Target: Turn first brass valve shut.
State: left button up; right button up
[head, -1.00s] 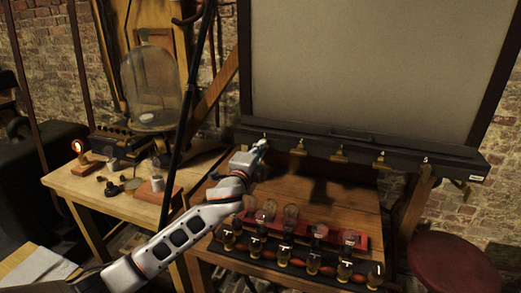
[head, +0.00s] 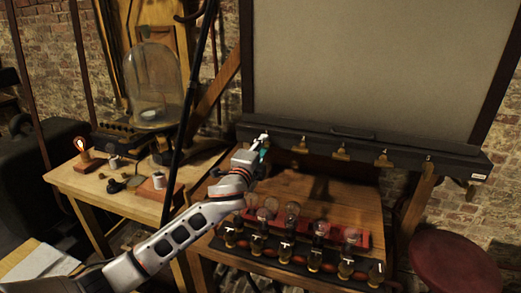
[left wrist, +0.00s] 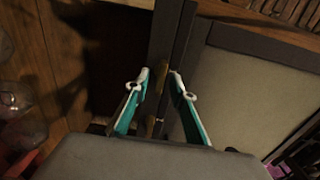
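My left gripper (head: 264,138) is at the left end of the black rail under the big pale panel. In the left wrist view my left gripper (left wrist: 158,73) has its two teal fingers apart, their white tips close to the dark rail (left wrist: 168,38). A small brassy patch shows between the tips; I cannot tell whether they touch it. The first valve is mostly hidden by the gripper in the head view. Other brass valves, a second (head: 300,147), a third (head: 341,153) and a fourth (head: 382,159), hang along the rail to the right. My right gripper is out of view.
A wooden bench (head: 330,197) below the rail holds a red rack of glass bulbs (head: 292,213) and a front row of brass fittings. A side table at left carries a glass dome (head: 155,85) and a lit bulb (head: 81,146). A dark red stool (head: 455,265) stands at right.

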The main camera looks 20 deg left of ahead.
pick_arm(q)
jog(key=s, duration=1.2)
jog(key=shift+a, duration=0.2)
